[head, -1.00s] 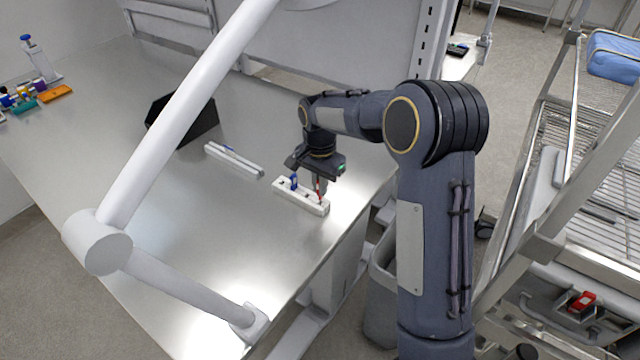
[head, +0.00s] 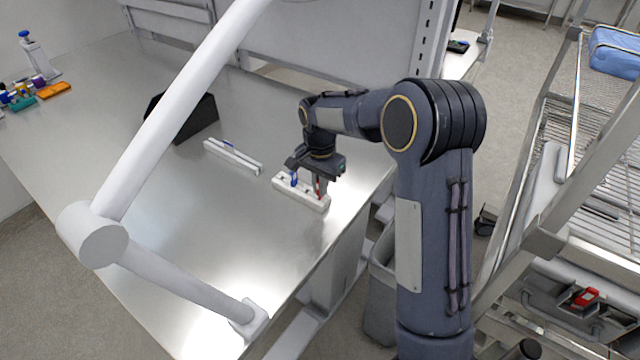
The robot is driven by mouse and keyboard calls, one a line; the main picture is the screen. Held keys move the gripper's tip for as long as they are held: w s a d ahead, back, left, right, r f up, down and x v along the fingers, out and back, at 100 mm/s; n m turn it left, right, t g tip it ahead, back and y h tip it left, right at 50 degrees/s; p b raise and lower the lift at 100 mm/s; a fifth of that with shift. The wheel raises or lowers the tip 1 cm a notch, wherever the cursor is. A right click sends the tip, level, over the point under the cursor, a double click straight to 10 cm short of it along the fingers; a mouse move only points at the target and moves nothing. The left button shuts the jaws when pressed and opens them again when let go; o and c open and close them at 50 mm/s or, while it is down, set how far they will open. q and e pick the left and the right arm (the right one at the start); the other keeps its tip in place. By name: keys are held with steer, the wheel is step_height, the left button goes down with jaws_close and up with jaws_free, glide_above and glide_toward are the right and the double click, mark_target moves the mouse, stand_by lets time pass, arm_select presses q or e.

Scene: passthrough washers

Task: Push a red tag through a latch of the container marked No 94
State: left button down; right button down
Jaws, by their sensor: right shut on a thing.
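My right gripper (head: 319,188) points down over the right end of a white block-like holder (head: 308,201) near the table's right edge. It is shut on a small upright red tag (head: 318,185), which shows between its fingers at the holder. Whether the tag's lower end is still in the holder is too small to tell. A blue tag (head: 294,179) stands in the same holder, left of the gripper. I cannot make out a container marked No 94 or any latch; no number is readable. My left gripper is out of view.
A white jointed arm (head: 180,115) crosses the metal table (head: 190,255). A long white strip (head: 232,157) and a black angled box (head: 192,120) lie behind the holder. A wire-shelf cart (head: 535,245) stands right, with a blue bundle (head: 615,55) and a red item (head: 586,297).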

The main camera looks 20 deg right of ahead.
steer(key=shift+f+b, duration=0.5)
steer(key=shift+f, duration=0.25)
stand_by(0.5)
stand_by(0.3)
steer(key=c, duration=1)
jaws_free()
steer(key=shift+c, duration=0.2)
steer(key=shift+r, duration=0.1)
steer(key=shift+r+p, duration=2.8)
steer(key=shift+r, duration=0.65)
